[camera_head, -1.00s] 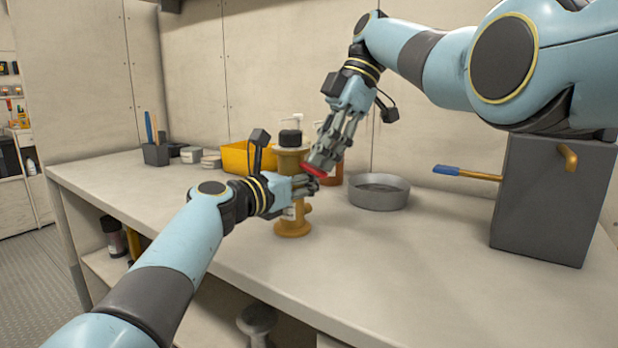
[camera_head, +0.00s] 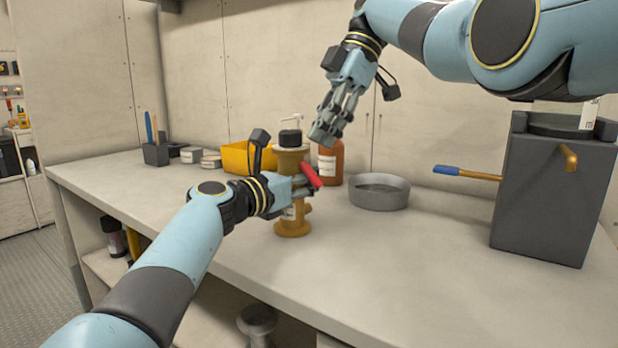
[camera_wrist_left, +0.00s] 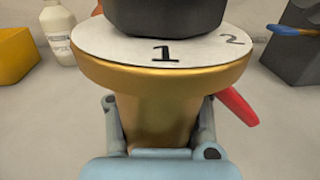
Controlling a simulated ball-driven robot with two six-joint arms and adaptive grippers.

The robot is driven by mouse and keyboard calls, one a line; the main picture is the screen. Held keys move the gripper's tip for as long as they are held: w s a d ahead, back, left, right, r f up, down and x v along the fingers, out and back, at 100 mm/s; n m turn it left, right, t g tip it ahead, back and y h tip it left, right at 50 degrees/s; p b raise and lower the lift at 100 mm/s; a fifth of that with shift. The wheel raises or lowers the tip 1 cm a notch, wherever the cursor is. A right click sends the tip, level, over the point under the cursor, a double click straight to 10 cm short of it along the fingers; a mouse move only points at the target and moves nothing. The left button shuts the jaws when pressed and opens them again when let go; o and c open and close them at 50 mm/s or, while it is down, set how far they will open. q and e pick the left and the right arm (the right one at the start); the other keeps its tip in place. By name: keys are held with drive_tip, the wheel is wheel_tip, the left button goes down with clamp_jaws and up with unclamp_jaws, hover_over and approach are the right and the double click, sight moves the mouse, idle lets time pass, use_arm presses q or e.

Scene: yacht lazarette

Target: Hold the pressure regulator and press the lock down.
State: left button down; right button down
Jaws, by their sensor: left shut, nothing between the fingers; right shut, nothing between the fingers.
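The pressure regulator (camera_head: 292,226) is brass, with a black knob on top, and stands upright on the bench. In the left wrist view its flange (camera_wrist_left: 165,82) carries a white dial plate marked 1 and 2. Its lock, a red lever (camera_head: 312,177), slopes down to the right; the lever also shows in the left wrist view (camera_wrist_left: 236,105). My left gripper (camera_head: 303,187) is at the regulator's neck, a finger base on either side; its fingertips are hidden in the wrist view. My right gripper (camera_head: 325,134) is shut and empty, above the lever and apart from it.
A grey round dish (camera_head: 380,192) stands right of the regulator. Behind are a yellow bin (camera_head: 240,158) and a brown bottle (camera_head: 331,163). A dark box (camera_head: 548,200) stands at the right near a blue-handled brush (camera_head: 460,170). The front of the bench is clear.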

wheel_tip(320, 180, up, 2)
drive_tip(key=shift+r, duration=0.1)
use_arm(q)
drive_tip(key=c, duration=2)
unclamp_jaws()
drive_tip(key=shift+c, duration=0.2)
drive_tip(key=o, duration=1)
